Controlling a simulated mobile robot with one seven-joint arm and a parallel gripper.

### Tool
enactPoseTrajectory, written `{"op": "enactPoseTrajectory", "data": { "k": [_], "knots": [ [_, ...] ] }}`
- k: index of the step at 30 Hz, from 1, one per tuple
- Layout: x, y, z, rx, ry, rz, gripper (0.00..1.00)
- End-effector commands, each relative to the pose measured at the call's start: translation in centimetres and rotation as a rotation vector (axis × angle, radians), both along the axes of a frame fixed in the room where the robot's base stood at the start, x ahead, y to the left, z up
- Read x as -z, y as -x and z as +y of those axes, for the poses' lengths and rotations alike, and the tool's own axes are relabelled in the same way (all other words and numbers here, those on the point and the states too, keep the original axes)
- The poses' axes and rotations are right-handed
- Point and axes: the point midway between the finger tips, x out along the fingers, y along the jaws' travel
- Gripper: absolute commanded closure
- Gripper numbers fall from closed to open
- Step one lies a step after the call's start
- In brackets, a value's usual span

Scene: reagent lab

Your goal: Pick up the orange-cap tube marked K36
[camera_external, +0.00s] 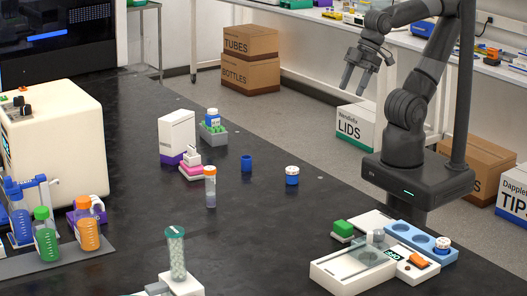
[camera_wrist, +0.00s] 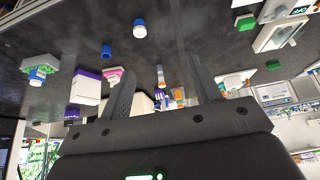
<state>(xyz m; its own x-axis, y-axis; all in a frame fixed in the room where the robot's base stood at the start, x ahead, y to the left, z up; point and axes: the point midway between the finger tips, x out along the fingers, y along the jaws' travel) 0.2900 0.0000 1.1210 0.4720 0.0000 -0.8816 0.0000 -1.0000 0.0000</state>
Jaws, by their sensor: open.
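An orange-cap tube (camera_external: 210,188) stands upright on the dark bench, near the middle of the external view. Its body looks clear or pale, and its marking is too small to read. What looks like the same tube (camera_wrist: 161,77) shows small and far off between my fingers in the wrist view. My gripper (camera_external: 356,90) is open and empty, pointing down, high up and well to the right of the tube. Its fingers (camera_wrist: 167,66) also show spread in the wrist view.
A bead-filled cylinder (camera_external: 177,257) stands in front.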

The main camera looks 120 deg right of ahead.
Motion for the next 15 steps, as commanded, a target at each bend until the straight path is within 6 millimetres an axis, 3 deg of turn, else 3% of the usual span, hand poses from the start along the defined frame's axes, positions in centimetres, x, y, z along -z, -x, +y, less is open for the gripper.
{"op": "enactPoseTrajectory", "data": {
  "k": [8,11,15],
  "knots": [
    [-0.1,-0.3,0.0,0.000,0.001,0.001,0.43],
    [-0.5,-1.6,-0.1,-0.006,0.006,0.008,0.43],
    [-1.4,-5.2,-0.3,-0.019,0.020,0.021,0.43]
  ]
}}
